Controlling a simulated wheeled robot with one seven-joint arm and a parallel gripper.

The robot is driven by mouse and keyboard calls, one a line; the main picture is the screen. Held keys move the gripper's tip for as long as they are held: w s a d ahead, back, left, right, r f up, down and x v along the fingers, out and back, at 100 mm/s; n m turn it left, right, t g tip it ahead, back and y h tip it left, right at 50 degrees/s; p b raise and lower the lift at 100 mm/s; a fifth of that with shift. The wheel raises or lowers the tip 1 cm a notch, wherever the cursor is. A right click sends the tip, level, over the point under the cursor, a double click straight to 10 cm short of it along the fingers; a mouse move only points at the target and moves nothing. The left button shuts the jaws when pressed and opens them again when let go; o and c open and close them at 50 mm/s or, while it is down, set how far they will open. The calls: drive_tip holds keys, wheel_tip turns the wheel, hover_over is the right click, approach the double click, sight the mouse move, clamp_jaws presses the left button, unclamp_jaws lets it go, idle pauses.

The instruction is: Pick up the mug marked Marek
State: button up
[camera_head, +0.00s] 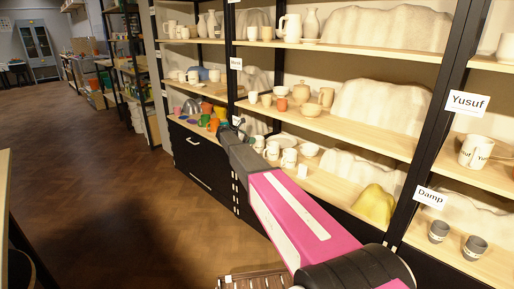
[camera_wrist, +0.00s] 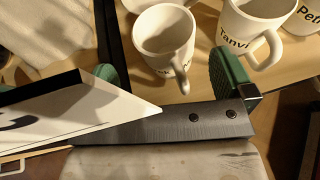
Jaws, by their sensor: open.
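In the wrist view a white mug (camera_wrist: 163,38) stands between and just beyond the fingers, its handle toward me. Dark lettering low on it is mostly hidden by the handle, so I cannot read the full name. A white mug marked Tanvi (camera_wrist: 245,32) stands to its right, and another mug starting "Pet" (camera_wrist: 306,14) is cut off at the corner. My gripper (camera_wrist: 168,78) is open and empty, with green pads apart on either side. In the head view my gripper (camera_head: 240,128) is at the shelf beside several white mugs (camera_head: 289,158).
A white card with a black mark (camera_wrist: 70,108) sits close in front of the left finger, partly covering it. A dark shelf post (camera_head: 228,70) rises beside my gripper. Coloured cups (camera_head: 205,115) stand left of it, and a yellow lump (camera_head: 374,205) lies right. The left floor is clear.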

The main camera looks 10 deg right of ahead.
sight(256, 146)
drive_tip(key=x, duration=0.5)
drive_tip(key=shift+d+f, duration=0.3)
drive_tip(key=c, duration=1.2)
drive_tip(key=shift+r, duration=0.1)
drive_tip(key=shift+c, duration=0.2)
